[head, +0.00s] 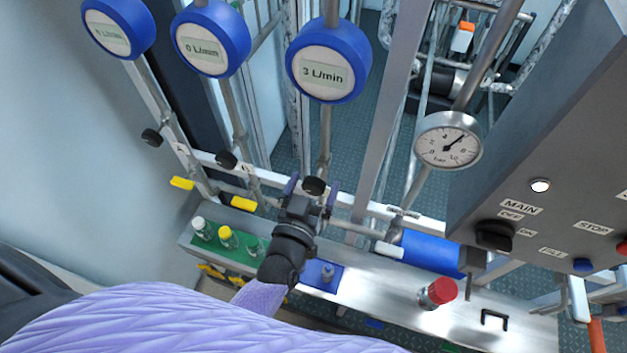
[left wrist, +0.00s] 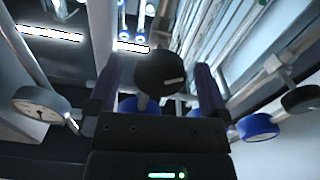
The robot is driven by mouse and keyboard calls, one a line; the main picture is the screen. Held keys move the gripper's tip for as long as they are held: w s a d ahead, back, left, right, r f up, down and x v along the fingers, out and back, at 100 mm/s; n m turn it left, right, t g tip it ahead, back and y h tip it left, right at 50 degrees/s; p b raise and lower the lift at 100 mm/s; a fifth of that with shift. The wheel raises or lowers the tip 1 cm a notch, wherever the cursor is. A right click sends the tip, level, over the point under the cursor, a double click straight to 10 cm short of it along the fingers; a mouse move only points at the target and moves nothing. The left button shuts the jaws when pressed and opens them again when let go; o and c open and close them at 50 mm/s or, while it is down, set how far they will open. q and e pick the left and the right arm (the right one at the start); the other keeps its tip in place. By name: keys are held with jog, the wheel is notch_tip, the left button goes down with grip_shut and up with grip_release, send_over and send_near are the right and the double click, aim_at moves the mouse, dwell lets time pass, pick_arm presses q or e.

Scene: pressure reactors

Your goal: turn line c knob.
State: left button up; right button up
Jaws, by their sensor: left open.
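The black round knob (head: 314,183) on the third line stands below the blue flow meter (head: 327,62) reading 3 L/min. Its own label is hidden, so I take it as line C from its place in the row. My left gripper (head: 312,191) is open, with one finger on each side of this knob. In the left wrist view the knob (left wrist: 160,66) sits between the two fingers of the gripper (left wrist: 156,80), and I cannot tell whether they touch it. My right gripper is not in view.
Two similar black knobs (head: 152,138) (head: 227,160) stand left on the neighbouring lines, with yellow handles (head: 243,203) below. A pressure gauge (head: 448,140) and a grey control box (head: 560,150) are to the right. A bench (head: 400,285) with small bottles and a red-capped part lies below.

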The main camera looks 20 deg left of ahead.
pick_arm(q)
jog(key=shift+w, duration=0.25)
jog(key=c, duration=1.3)
jog(key=shift+n, duration=0.3)
jog(key=n, duration=0.4)
jog(key=shift+n, duration=0.4)
jog(key=n, duration=0.4)
jog(key=shift+f+n+b, duration=0.1)
jog(key=shift+n+b, duration=0.2)
jog(key=shift+b, duration=0.05)
jog(key=n+b, duration=0.1)
jog(key=n, duration=0.4)
jog(key=shift+s, duration=0.1)
jog(key=shift+n+b, duration=0.55)
jog(key=shift+n, duration=1.65)
